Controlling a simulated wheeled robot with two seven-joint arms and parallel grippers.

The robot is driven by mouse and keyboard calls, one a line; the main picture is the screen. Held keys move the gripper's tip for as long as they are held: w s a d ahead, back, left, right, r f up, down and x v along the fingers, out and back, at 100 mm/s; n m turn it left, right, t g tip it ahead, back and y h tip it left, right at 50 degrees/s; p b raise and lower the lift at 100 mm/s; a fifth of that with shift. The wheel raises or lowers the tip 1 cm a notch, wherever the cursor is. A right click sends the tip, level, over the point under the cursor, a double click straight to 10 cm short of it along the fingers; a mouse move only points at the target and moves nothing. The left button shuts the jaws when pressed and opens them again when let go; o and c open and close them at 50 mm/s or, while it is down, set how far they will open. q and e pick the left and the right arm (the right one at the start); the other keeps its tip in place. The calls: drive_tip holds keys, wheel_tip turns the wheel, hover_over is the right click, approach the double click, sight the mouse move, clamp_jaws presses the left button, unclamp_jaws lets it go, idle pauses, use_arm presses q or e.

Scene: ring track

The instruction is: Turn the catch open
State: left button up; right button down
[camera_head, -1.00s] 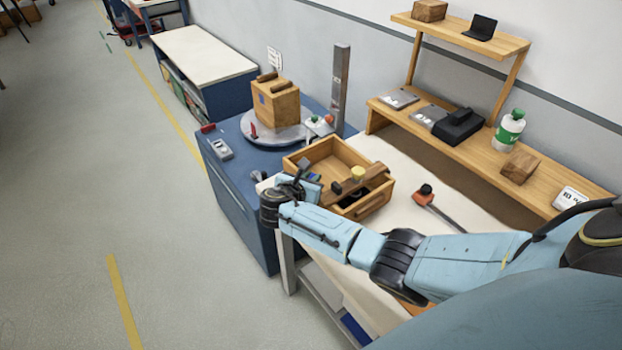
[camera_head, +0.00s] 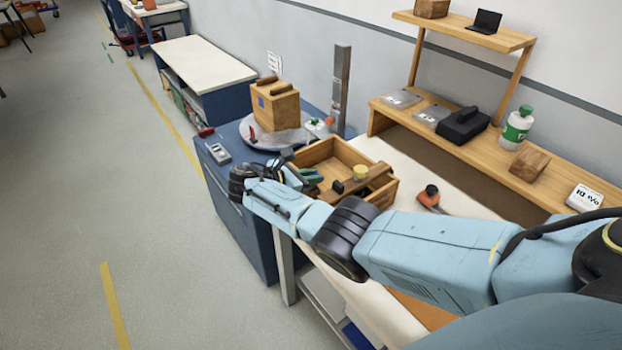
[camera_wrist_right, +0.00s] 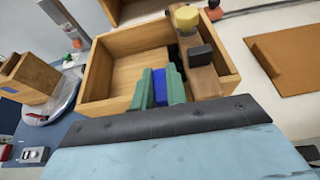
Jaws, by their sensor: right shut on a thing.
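My right gripper (camera_wrist_right: 159,88) has green fingers shut on a small blue piece (camera_wrist_right: 159,84). In the wrist view they show against the inside of an open wooden tray (camera_wrist_right: 92,80). In the head view my right gripper (camera_head: 308,177) is at the tray's near left side, partly hidden by my arm. I cannot tell which part is the catch. My left gripper is not in view.
A wooden bar (camera_wrist_right: 203,75) with a yellow knob (camera_wrist_right: 185,17) and black block (camera_wrist_right: 200,55) lies across the tray. A grey post (camera_head: 341,90) stands behind the plate. A red-headed tool (camera_head: 430,197) lies right of the tray. A wooden shelf (camera_head: 470,150) holds several items.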

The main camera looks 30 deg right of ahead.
drive_tip(key=c, duration=1.4)
unclamp_jaws()
drive_tip(key=w+v, duration=0.1)
drive_tip(key=v, duration=1.2)
drive_tip(key=shift+s+r, duration=0.2)
drive_tip(key=shift+s, duration=0.25)
drive_tip(key=shift+a, duration=0.1)
